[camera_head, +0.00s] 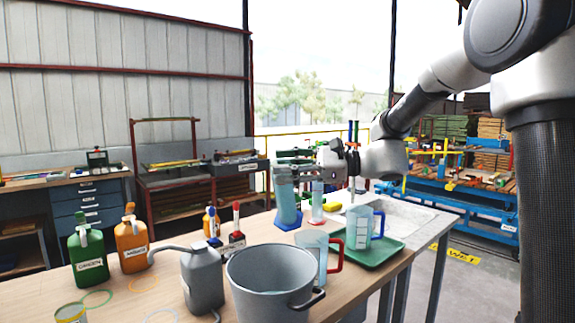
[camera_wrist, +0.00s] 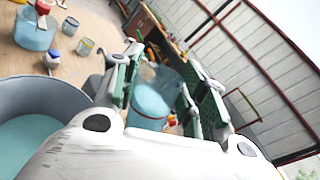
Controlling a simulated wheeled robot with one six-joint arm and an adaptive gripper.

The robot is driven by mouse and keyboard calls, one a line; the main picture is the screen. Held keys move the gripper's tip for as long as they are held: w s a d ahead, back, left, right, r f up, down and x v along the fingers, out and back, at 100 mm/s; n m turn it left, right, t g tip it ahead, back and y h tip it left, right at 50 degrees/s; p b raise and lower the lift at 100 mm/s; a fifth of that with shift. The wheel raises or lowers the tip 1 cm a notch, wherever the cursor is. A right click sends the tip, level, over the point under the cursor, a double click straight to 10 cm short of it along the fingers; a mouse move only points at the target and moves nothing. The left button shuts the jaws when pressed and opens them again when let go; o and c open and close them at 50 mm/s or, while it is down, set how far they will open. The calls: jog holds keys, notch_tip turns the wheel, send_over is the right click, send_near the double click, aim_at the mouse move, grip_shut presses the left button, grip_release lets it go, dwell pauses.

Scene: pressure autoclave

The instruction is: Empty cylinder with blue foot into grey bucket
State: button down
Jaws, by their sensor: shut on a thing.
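The clear cylinder with the blue foot (camera_head: 286,200) is in my gripper (camera_head: 287,168), tilted slightly, behind the grey bucket in the head view. It holds blue-green liquid. In the wrist view the cylinder (camera_wrist: 152,100) sits between the two green-padded fingers (camera_wrist: 158,88), which are shut on it. The head view does not clearly show whether its foot is clear of the table. The grey bucket (camera_head: 270,292) stands upright on the table at the front, with a dark side handle. In the wrist view the bucket (camera_wrist: 52,92) is at the left, with blue-green liquid inside.
A red-handled jug (camera_head: 316,252) stands right behind the bucket. A blue-handled jug (camera_head: 359,230) stands on a green tray (camera_head: 372,259). A red-footed cylinder (camera_head: 317,203) is beside the held one. A grey bottle (camera_head: 203,283), orange bottle (camera_head: 131,247) and green bottle (camera_head: 88,258) stand left.

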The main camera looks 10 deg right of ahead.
aim_at(285, 191)
jog(key=f+n, duration=0.2)
jog(key=n, duration=0.1)
jog(key=shift+s+f, duration=0.1)
jog(key=shift+s, duration=0.1)
jog(key=shift+s+a+f+n+t+h, duration=0.1)
jog(key=shift+s+f+n+t+h, duration=0.1)
jog(key=shift+f+n, duration=0.65)
jog(key=shift+s+a+f+n+t+h, duration=0.1)
jog(key=shift+f+n+h, duration=0.1)
jog(key=shift+f+n, duration=0.65)
notch_tip(285, 191, down, 8)
jog(key=s+n+t, duration=0.1)
jog(key=n, duration=0.3)
jog(key=shift+s+a+f+n, duration=0.15)
jog(key=shift+n, duration=0.15)
dwell(2.1)
jog(key=shift+s+a+f+n+t+h, duration=0.15)
jog(key=shift+s+n+t, duration=0.1)
jog(key=shift+n, duration=0.55)
jog(key=shift+s+a+f+n+t+h, duration=0.15)
jog(key=shift+s+n, duration=0.1)
jog(key=shift+n, duration=0.55)
jog(key=shift+d, duration=0.15)
